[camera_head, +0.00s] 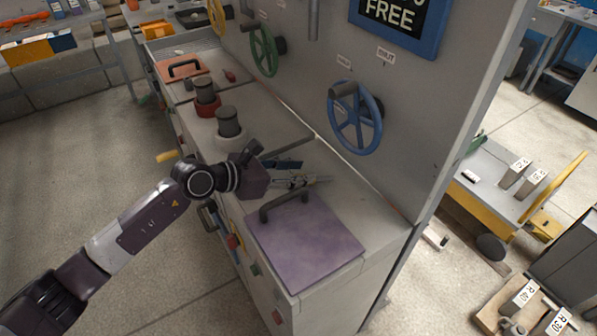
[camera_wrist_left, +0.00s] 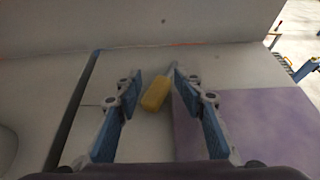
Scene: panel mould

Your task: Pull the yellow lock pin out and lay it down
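The yellow lock pin (camera_wrist_left: 156,93) shows in the left wrist view as a yellow block-shaped grip with a short grey shank pointing up and right. It appears to lie on the pale bench top, beside the edge of the purple plate (camera_wrist_left: 245,125). My left gripper (camera_wrist_left: 158,78) is open, its two blue-padded fingers apart on either side of the yellow grip, with visible gaps. In the head view my left gripper (camera_head: 298,174) is low over the bench behind the purple plate (camera_head: 305,243), and I cannot make out the pin there. My right gripper is not in view.
The plate has a dark handle (camera_head: 284,203). A grey upright panel with a blue handwheel (camera_head: 355,118) and a green handwheel (camera_head: 264,50) stands behind the bench. Dark knobs (camera_head: 229,121) stand to the left. A yellow handle (camera_head: 167,156) sticks out from the bench front.

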